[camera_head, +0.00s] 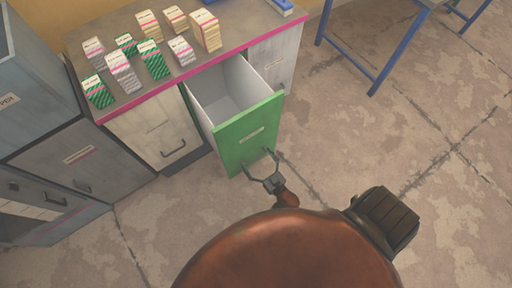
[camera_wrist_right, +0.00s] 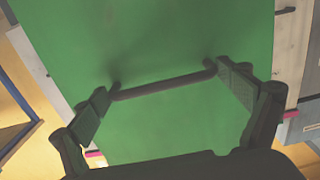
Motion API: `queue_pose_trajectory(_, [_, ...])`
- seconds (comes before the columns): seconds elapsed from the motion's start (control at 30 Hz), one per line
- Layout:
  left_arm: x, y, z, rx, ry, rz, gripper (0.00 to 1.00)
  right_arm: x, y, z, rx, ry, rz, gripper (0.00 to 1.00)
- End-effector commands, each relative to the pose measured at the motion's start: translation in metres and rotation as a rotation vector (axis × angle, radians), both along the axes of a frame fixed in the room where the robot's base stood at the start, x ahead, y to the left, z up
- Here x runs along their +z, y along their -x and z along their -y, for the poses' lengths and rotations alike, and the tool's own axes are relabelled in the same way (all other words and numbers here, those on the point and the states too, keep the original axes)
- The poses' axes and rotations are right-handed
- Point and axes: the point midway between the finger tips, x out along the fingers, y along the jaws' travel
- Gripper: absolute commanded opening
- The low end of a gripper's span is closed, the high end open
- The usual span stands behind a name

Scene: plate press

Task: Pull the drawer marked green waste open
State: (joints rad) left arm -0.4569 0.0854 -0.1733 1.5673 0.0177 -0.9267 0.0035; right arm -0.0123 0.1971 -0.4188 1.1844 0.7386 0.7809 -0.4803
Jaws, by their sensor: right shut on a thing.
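The green-fronted drawer (camera_head: 240,138) stands pulled out of the counter unit, and its pale inside shows empty. A label sits on its front, too small to read. My right gripper (camera_head: 262,168) is at the handle on the lower part of the green front. In the right wrist view the dark bar handle (camera_wrist_right: 165,87) lies between the two fingers of the right gripper (camera_wrist_right: 165,95), which hold it at its ends against the green front (camera_wrist_right: 150,40). My left gripper is not in view.
Several striped stacks (camera_head: 153,60) stand on the grey, pink-edged counter (camera_head: 225,40). A closed cream drawer (camera_head: 150,130) is left of the green one. Grey cabinets (camera_head: 75,155) stand at the far left. A blue-legged table (camera_head: 385,65) is at the upper right. The floor (camera_head: 440,130) at right is clear.

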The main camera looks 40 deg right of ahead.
Motion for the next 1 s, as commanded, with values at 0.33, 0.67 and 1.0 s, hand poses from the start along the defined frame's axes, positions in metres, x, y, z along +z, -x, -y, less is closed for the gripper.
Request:
queue_pose_trajectory(0.33, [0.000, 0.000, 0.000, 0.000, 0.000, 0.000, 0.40, -0.001, 0.000, 0.001, -0.002, 0.000, -0.001, 1.00])
queue_pose_trajectory(0.67, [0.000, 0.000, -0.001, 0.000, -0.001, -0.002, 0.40, -0.002, 0.035, 0.000, -0.003, -0.001, -0.004, 1.00])
queue_pose_trajectory(1.0, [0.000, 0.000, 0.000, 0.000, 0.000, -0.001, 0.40, -0.001, 0.101, -0.004, -0.003, 0.000, -0.004, 1.00])
